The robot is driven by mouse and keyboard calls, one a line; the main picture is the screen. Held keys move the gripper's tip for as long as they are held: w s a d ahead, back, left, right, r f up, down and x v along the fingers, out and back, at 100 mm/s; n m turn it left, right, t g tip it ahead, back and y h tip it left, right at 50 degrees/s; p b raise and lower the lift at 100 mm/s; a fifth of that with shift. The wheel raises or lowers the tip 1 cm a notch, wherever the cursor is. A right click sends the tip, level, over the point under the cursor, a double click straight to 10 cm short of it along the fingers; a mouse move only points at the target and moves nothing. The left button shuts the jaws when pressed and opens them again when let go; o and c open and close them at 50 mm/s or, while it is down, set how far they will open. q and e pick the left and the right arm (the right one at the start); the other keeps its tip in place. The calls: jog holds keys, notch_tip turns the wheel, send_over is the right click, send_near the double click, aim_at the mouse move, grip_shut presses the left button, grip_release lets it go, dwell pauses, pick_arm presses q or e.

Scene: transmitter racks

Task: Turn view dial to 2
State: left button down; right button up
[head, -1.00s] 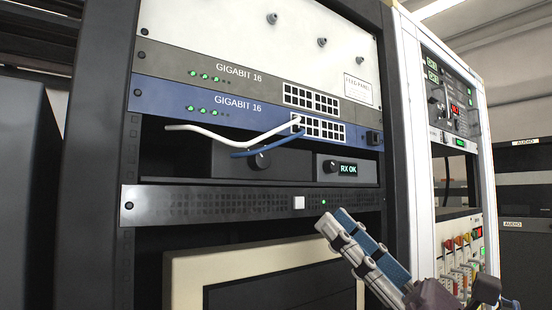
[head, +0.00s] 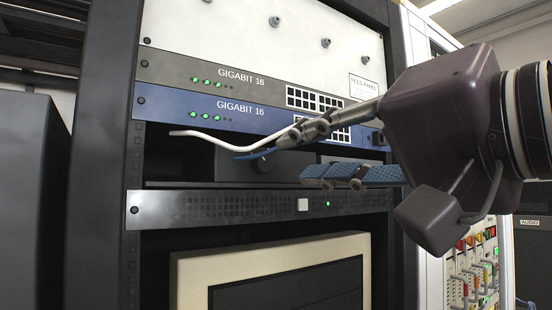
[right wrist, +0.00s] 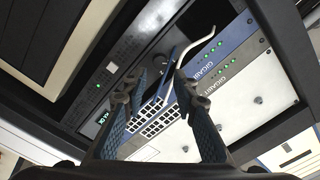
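A dark round dial (head: 264,162) sits on the front of a black unit (head: 205,162) below the blue switch. No view label or number on it is legible. A blue cable crosses in front of it. My right gripper (head: 293,157) is open, its two blue-padded fingers apart and pointing left, just right of the dial. The upper finger overlaps the blue switch's ports in the picture. The right wrist view shows the dial (right wrist: 158,62) dimly, just beyond the gap between the open fingertips (right wrist: 160,77). My left gripper is not in view.
A white cable (head: 215,140) and a blue cable (head: 248,156) hang from the blue switch (head: 190,112). A perforated panel (head: 235,207) with a white button lies below. The RX OK display (right wrist: 103,117) shows in the right wrist view. A cream-framed screen (head: 275,258) stands lower.

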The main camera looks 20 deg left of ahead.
aim_at(266, 165)
jog(key=p+x, duration=0.3)
jog(key=x, duration=0.4)
jog(key=shift+w+a, duration=0.1)
jog(key=shift+a, duration=0.15)
jog(key=shift+c, duration=0.4)
jog(key=shift+f, duration=0.1)
grip_shut()
